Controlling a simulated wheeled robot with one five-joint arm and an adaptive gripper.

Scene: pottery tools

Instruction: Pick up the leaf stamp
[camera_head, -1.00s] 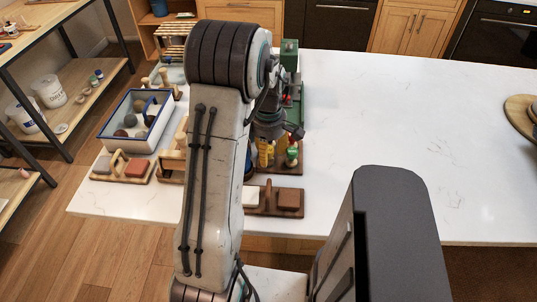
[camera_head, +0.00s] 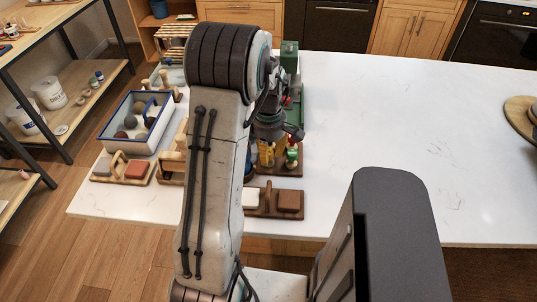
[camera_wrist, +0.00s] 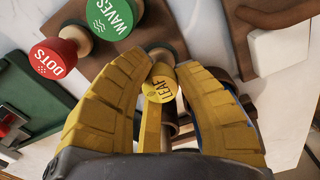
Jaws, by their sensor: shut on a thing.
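The leaf stamp (camera_wrist: 160,86) has a yellow round top marked "LEAF" and shows in the wrist view between the tips of my gripper (camera_wrist: 168,78). My gripper's yellow fingers are closed on it from both sides. In the head view my gripper (camera_head: 267,153) is over the stamp rack, and my arm hides much of that area. A brown wooden rack (camera_wrist: 205,25) lies beneath the stamps. Whether the leaf stamp's lower end touches the rack cannot be told.
A green "WAVES" stamp (camera_wrist: 112,18) and a red "DOTS" stamp (camera_wrist: 53,57) stand close by at the upper left of the wrist view. A brown tray with blocks (camera_head: 274,201) lies in front. The white counter (camera_head: 400,120) is clear to the right.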

